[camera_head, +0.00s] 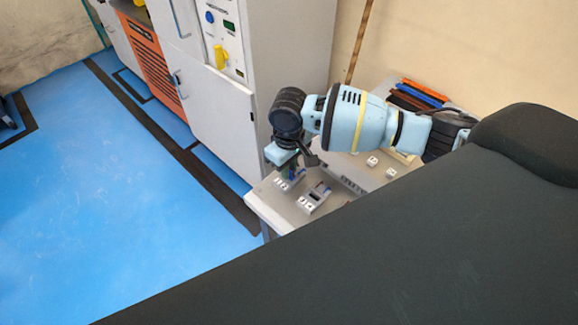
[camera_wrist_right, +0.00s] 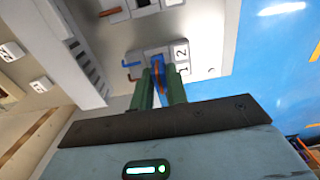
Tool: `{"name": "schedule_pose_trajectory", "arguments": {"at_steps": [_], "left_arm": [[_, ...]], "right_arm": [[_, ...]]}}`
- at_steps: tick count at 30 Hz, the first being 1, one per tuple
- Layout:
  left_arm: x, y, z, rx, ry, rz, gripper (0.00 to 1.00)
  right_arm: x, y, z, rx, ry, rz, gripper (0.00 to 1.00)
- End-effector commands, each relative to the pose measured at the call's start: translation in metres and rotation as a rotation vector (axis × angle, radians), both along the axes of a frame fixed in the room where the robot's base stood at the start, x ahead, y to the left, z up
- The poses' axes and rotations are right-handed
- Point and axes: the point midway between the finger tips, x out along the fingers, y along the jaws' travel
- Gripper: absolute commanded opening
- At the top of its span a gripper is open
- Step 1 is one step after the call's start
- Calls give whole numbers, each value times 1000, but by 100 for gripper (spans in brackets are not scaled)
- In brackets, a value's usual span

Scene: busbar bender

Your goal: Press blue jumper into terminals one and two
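My right gripper (camera_head: 292,166) points down over a small terminal block at the near left corner of the bench. In the right wrist view its two green fingers (camera_wrist_right: 160,78) stand close together, with a narrow gap. A blue piece, apparently the blue jumper (camera_wrist_right: 157,60), shows between and just past the fingertips. The fingertips are at the terminal block (camera_wrist_right: 198,68), beside its white labels 1 and 2 (camera_wrist_right: 182,60). Whether the jumper is seated or only touching cannot be told. My left gripper is not in view.
A second terminal block (camera_head: 312,198) stands beside the first on the grey bench (camera_head: 268,203). A slotted grey duct (camera_wrist_right: 75,50) and small white blocks (camera_head: 372,161) lie farther along. Orange, blue and black bars (camera_head: 420,95) lie at the back. A grey cabinet (camera_head: 215,120) stands left.

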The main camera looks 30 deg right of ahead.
Motion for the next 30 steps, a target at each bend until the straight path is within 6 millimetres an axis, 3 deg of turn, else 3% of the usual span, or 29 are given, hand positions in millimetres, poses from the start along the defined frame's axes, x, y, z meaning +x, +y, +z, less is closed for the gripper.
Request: {"name": "schedule_pose_trajectory", "arguments": {"at_steps": [3,19,20,24,30], "left_arm": [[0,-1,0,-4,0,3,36],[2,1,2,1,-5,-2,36],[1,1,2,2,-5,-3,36],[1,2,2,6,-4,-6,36],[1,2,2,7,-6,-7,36]], "right_arm": [[0,0,0,0,0,0,0],[0,0,-4,0,1,0,0],[0,0,-4,0,1,0,18],[0,0,-4,0,1,0,36],[0,0,-4,0,0,0,40]]}}
